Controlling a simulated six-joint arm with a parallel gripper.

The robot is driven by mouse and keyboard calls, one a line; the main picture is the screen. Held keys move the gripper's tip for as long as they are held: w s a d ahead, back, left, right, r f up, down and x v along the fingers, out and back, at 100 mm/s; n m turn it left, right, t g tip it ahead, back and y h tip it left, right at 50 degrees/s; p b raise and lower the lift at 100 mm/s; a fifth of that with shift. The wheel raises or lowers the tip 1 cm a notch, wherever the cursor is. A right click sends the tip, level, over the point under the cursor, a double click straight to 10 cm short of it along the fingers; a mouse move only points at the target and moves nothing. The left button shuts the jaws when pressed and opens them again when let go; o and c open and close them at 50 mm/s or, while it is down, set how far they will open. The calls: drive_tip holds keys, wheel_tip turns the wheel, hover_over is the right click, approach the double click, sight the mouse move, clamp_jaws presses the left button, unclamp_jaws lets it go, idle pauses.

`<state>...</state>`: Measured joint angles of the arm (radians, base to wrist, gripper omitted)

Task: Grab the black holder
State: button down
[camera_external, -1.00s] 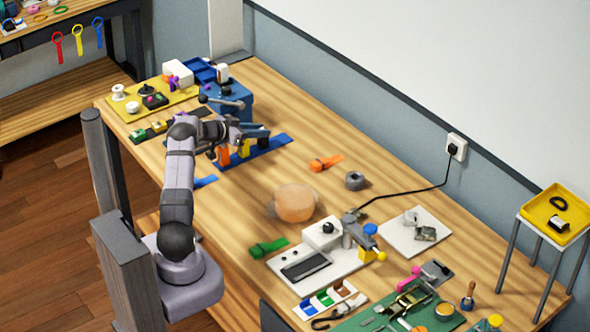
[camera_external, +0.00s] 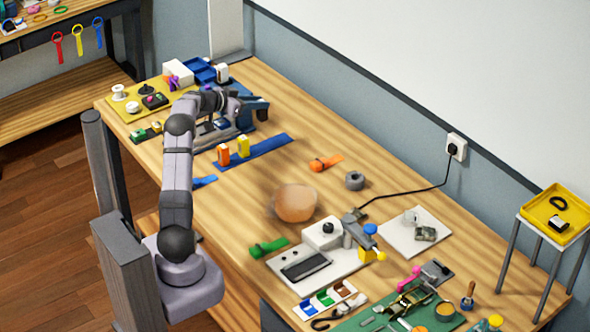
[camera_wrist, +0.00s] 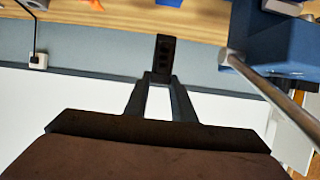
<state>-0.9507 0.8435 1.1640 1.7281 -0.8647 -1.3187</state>
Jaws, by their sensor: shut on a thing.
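The black holder (camera_wrist: 165,52) is a small dark block with a row of round marks, seen at the centre top of the wrist view. My gripper (camera_wrist: 162,77) is shut on it, with the two fingertips at its near end. In the external view my gripper (camera_external: 246,108) is over the far left part of the table, beside the blue fixture, and a dark end (camera_external: 262,110) shows at its tip. My arm and wrist hide much of this area, and the gap between the holder and the table is hard to judge.
A blue fixture with a metal rod (camera_wrist: 270,80) is close on the right in the wrist view. A blue strip (camera_external: 268,147) with orange (camera_external: 223,155) and yellow (camera_external: 243,146) blocks lies in front. A yellow tray (camera_external: 125,108) stands left.

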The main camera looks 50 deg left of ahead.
wheel_tip(320, 180, up, 7)
idle(0.3)
